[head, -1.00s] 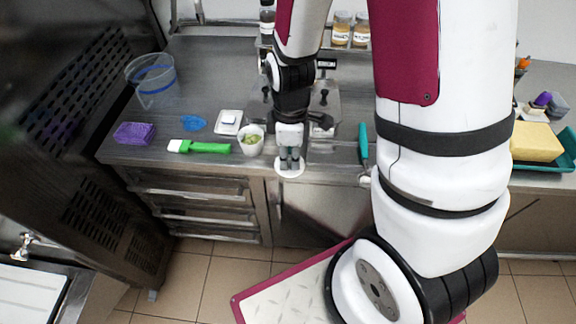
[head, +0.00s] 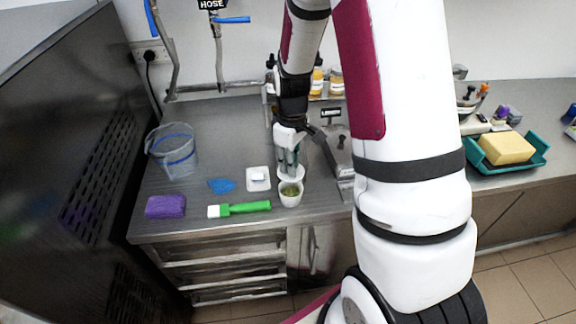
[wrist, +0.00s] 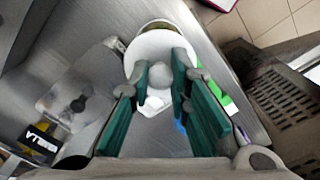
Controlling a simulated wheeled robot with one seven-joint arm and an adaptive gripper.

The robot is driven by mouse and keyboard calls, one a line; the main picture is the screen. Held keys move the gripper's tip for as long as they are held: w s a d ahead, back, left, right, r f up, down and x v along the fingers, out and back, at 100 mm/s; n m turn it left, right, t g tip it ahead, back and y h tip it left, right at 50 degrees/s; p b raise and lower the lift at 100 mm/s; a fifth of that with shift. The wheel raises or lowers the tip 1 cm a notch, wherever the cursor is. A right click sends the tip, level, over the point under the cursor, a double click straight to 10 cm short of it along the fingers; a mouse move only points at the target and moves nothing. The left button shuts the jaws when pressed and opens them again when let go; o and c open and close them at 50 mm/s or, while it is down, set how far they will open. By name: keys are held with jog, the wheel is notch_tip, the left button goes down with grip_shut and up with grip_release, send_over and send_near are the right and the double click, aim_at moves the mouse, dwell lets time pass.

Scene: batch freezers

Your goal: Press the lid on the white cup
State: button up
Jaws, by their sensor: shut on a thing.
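My gripper (head: 289,166) is just behind and above the cup. It is shut on the round knob of the white lid (wrist: 160,48). In the wrist view the knob sits between the green finger pads of my gripper (wrist: 163,80). The lid covers part of the cup (wrist: 156,24), whose far rim and contents show beyond it. The lid is not centred on the cup, and I cannot tell whether they touch.
Left of the cup are a green-handled brush (head: 246,207), a small white scale (head: 258,179), a blue piece (head: 221,185), a purple sponge (head: 166,206) and a clear jug (head: 173,150). A teal tray (head: 530,160) with a yellow block lies right.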

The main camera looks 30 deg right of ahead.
aim_at(291, 178)
jog(key=shift+w+f+b, duration=0.1)
jog(key=shift+f+b, duration=0.65)
jog(key=shift+f, duration=2.25)
jog(key=shift+f, duration=0.15)
dwell(1.0)
jog(key=o, duration=1.3)
jog(key=shift+c, duration=0.2)
jog(key=shift+r+p, duration=1.45)
jog(key=shift+r, duration=2.05)
grip_shut()
